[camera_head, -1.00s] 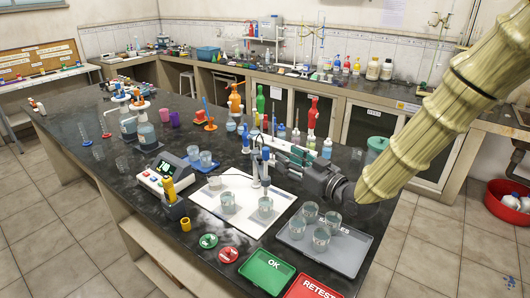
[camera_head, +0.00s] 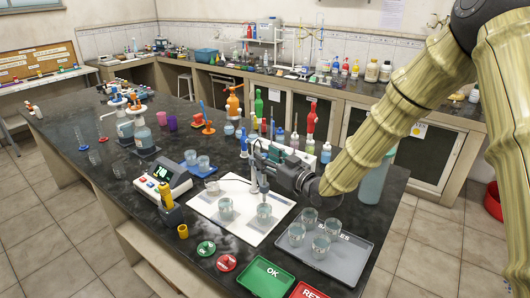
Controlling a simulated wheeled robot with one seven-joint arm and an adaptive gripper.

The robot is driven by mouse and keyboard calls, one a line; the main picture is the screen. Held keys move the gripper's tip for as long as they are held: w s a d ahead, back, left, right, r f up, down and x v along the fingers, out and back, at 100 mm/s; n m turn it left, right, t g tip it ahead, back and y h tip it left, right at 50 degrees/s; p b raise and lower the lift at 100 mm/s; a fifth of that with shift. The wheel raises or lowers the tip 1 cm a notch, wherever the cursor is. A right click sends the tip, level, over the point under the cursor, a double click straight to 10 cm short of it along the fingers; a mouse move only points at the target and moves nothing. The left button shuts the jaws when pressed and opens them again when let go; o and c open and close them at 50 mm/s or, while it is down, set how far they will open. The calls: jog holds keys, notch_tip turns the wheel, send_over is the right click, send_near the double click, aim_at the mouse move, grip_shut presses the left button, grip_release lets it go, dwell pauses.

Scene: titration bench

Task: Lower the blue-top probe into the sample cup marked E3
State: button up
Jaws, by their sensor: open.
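My gripper (camera_head: 262,152) reaches in from the right over the white mat (camera_head: 282,206), its fingers at the slim upright probes. One probe (camera_head: 264,182) hangs above a clear cup (camera_head: 264,213) on the mat. Its top is partly hidden by my gripper, and I cannot make out its blue colour clearly. My jaws are open around or beside the probes; I cannot tell which. Cup marks are too small to read, so E3 is not identifiable.
A meter (camera_head: 163,180) stands left of the mat, with a yellow item (camera_head: 168,194) in front. Green OK (camera_head: 266,277) and red RETEST (camera_head: 307,291) pads lie at the front edge. Coloured bottles (camera_head: 311,120) crowd behind the gripper.

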jog(key=shift+x, duration=0.85)
grip_shut()
jog(key=shift+f, duration=0.1)
